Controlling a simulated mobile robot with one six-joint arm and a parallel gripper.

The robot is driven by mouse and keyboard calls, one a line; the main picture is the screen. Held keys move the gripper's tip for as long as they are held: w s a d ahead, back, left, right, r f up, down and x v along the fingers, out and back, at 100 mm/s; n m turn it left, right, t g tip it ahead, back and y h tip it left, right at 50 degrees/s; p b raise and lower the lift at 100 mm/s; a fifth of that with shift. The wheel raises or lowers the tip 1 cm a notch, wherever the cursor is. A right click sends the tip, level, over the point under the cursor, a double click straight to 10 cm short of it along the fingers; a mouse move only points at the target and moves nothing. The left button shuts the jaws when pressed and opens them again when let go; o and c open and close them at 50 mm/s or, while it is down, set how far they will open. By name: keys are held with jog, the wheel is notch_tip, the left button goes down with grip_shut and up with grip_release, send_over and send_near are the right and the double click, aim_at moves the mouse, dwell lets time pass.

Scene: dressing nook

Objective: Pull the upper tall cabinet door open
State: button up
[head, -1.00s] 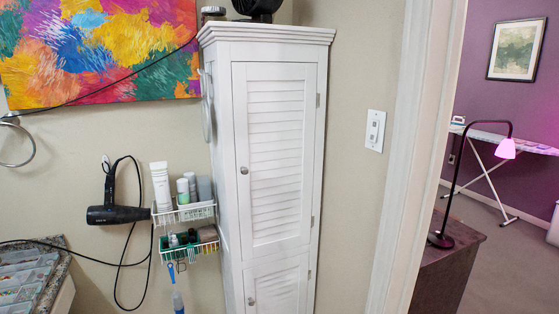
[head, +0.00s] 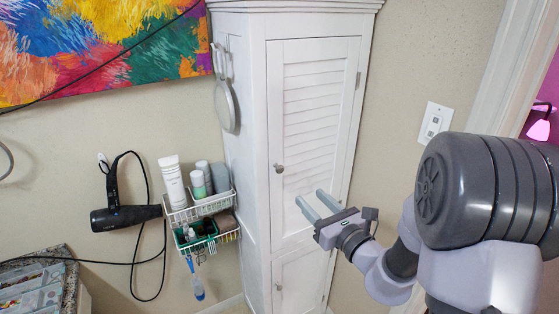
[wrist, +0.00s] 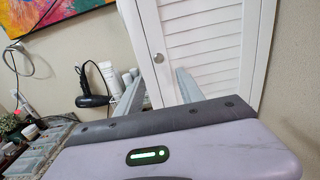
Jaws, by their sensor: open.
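The tall white cabinet (head: 247,150) stands against the wall. Its upper louvered door (head: 318,110) looks shut, with a round metal knob (head: 279,168) at its left edge and hinges on the right. My gripper (head: 314,206) is open and empty, in front of the cabinet, lower and to the right of the knob in the head view. In the wrist view the knob (wrist: 159,58) shows between my two fingers (wrist: 158,88), farther off. Nothing is between the fingers at close range. The lower door (head: 300,282) is partly hidden by my arm.
A wire rack (head: 205,210) with bottles hangs on the wall left of the cabinet. A black hair dryer (head: 125,216) and its cord hang beside it. A hand mirror (head: 226,106) hangs on the cabinet's left side. A light switch (head: 434,122) is on the right wall.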

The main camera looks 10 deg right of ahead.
aim_at(281, 170)
jog(key=b+x, duration=0.1)
jog(key=x, duration=1.4)
jog(key=shift+w+a, duration=0.15)
jog(key=shift+a, duration=0.05)
grip_shut()
dwell(0.5)
